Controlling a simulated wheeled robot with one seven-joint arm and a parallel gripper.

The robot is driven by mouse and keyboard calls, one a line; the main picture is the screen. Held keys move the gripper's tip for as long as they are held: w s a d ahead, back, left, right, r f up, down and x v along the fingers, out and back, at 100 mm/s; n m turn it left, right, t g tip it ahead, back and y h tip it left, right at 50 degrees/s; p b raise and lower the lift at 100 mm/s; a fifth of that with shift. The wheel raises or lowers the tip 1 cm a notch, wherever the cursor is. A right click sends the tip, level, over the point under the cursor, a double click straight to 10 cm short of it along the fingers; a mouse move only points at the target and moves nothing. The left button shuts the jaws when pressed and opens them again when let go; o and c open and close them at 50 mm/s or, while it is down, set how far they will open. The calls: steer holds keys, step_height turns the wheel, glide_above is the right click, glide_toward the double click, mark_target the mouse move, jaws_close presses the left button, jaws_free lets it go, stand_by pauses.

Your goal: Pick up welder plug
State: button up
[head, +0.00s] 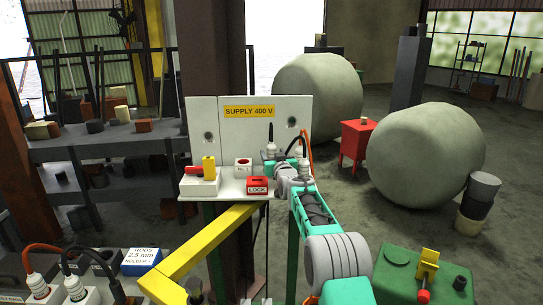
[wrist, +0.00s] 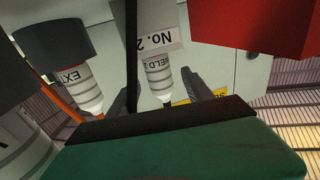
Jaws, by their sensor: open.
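The welder plug (wrist: 158,78) is a white ribbed plug in the wrist view, with lettering that starts "WELD" and is upside down there. A tag reading "No. 2" (wrist: 160,35) is beside its wider end. My gripper (wrist: 161,72) is open, one dark finger on each side of the plug. I cannot tell whether either finger touches it. In the head view my arm reaches to the supply shelf (head: 225,195), and white plugs (head: 271,150) with leads stand by its end. The fingers are not clear there.
A second plug marked "EXT" (wrist: 82,90), with an orange lead, is close on the left in the wrist view. A red LOCK box (head: 257,185) and a white block with a yellow part (head: 209,167) are on the shelf. A yellow beam (head: 205,250) runs below.

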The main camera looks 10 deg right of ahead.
steer(key=shift+w+a+p, duration=0.15)
steer(key=shift+w+p, duration=0.2)
steer(key=shift+w, duration=0.95)
jaws_close()
